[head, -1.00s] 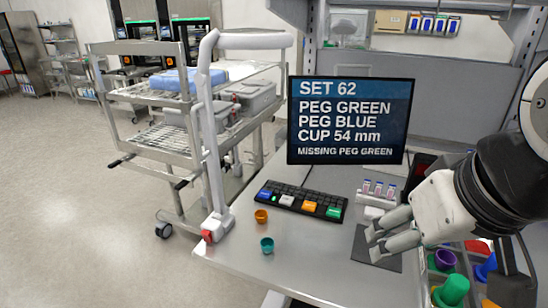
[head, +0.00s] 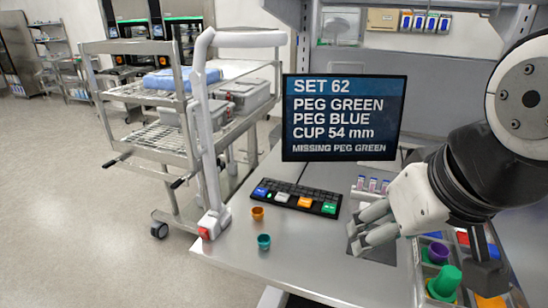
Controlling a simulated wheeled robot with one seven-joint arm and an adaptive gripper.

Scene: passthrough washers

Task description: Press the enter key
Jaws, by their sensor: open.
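The keyboard (head: 297,198) is black with several coloured keys: blue, white, orange and green. It lies on the grey table below the monitor. The green key (head: 329,209) is at its right end; the labels are too small to read, so I cannot tell which key is enter. The monitor (head: 343,118) shows "SET 62, PEG GREEN, PEG BLUE, CUP 54 mm, MISSING PEG GREEN". My gripper (head: 356,233) is open and empty, over the dark mat to the right of the keyboard, apart from the keys.
An orange cup (head: 257,213) and a teal cup (head: 264,241) stand in front of the keyboard. A rack of small vials (head: 372,186) stands behind my gripper. A bin with a green peg (head: 444,283) and a purple cup (head: 438,252) is at the right.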

